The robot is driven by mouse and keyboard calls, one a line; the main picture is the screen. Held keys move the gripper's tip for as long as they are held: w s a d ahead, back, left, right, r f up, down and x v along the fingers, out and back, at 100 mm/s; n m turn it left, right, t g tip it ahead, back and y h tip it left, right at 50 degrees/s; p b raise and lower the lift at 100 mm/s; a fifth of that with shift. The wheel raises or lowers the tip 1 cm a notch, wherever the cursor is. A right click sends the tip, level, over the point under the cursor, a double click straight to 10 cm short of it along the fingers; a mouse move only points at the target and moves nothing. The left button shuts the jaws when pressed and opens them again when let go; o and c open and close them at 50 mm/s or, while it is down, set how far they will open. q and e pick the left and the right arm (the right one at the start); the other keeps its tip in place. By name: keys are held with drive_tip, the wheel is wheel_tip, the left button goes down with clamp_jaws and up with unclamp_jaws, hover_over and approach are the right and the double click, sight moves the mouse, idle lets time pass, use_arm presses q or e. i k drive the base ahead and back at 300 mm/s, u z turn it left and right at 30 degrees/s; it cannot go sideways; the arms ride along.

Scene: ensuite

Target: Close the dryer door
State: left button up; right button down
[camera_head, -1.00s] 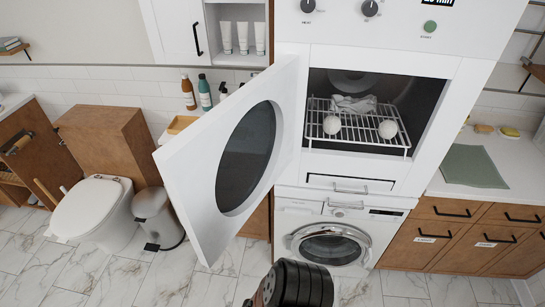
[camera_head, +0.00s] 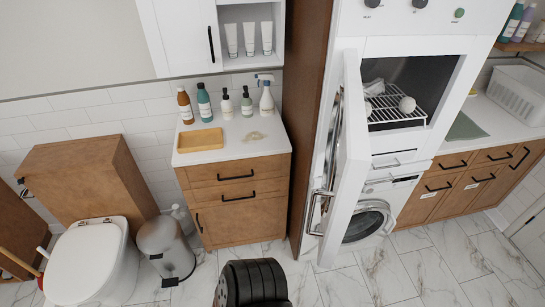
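The white dryer door (camera_head: 346,165) stands open, swung out from the left side of the dryer opening. I see it almost edge-on, with its outer side and a metal handle (camera_head: 317,205) facing left. The dryer opening (camera_head: 440,75) is dark inside. A white wire rack (camera_head: 395,115) in it holds a pale ball (camera_head: 407,104) and a light cloth (camera_head: 374,88), partly hidden by the door. Neither of my grippers shows. Only a black ribbed part of mine is at the bottom edge, clear of the door.
A front-loading washer (camera_head: 368,222) sits below the dryer. A wooden cabinet (camera_head: 237,200) with bottles and a yellow tray (camera_head: 200,140) stands to the left. A toilet (camera_head: 92,262) and a bin (camera_head: 165,250) are farther left. Marble floor (camera_head: 320,287) is clear before the door.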

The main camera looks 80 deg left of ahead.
sight(349, 158)
drive_tip(key=k, duration=0.85)
drive_tip(key=u, duration=1.55)
drive_tip(key=i, duration=1)
drive_tip(key=z, duration=0.2)
